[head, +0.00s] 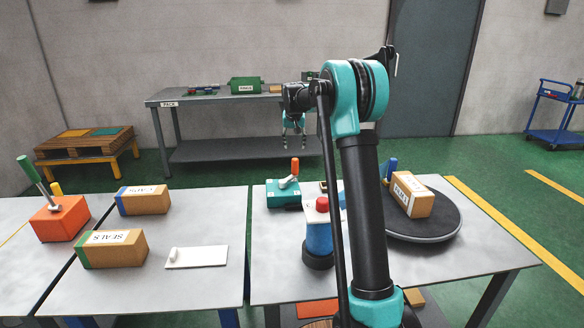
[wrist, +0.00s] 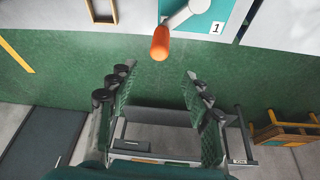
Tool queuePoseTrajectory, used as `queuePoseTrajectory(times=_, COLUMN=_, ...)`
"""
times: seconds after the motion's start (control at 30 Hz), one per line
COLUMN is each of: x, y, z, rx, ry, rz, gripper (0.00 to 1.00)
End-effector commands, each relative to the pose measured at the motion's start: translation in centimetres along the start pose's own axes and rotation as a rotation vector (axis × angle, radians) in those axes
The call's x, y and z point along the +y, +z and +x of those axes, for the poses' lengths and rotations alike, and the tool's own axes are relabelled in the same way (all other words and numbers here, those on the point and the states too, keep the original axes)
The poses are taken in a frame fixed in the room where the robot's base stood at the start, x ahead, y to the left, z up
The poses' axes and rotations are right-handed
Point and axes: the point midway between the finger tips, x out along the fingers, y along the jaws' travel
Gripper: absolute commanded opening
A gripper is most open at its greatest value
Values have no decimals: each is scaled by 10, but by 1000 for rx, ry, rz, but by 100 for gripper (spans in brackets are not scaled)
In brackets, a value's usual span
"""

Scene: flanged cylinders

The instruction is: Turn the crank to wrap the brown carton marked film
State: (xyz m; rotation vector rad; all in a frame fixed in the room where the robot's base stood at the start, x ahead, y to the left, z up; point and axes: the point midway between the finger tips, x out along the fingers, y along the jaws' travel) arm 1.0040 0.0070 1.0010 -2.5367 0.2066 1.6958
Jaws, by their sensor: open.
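The brown carton (head: 420,205) with a white label, its print hard to read, sits on the dark round turntable (head: 436,232) on the right table. A teal box (head: 283,196) at that table's back left carries a crank with an orange grip (head: 295,166). In the wrist view the crank's orange grip (wrist: 160,43) and grey arm show on the teal box (wrist: 205,25) marked 1. My gripper (head: 292,127) is open and empty, fingers pointing down, behind the crank in the head view. In the wrist view the orange grip lies just ahead of the open fingertips (wrist: 158,74), apart from them.
A blue and white canister with a red top (head: 320,228) stands near the crank box. A blue upright handle (head: 391,166) stands behind the turntable. My arm hides the table's middle.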

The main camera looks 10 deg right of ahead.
Motion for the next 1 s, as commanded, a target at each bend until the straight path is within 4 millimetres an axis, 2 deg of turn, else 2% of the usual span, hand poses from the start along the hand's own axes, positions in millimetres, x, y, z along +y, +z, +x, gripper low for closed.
queuePoseTrajectory(times=0.1, x=0, y=0, z=24, rx=0, ry=0, rz=0, gripper=49)
queuePoseTrajectory(times=0.6, x=0, y=0, z=120, rx=0, ry=0, rz=0, gripper=49)
queuePoseTrajectory(times=0.8, x=0, y=0, z=143, rx=0, ry=0, rz=-1, gripper=49)
queuePoseTrajectory(times=1.0, x=0, y=0, z=150, rx=0, ry=0, rz=-1, gripper=49)
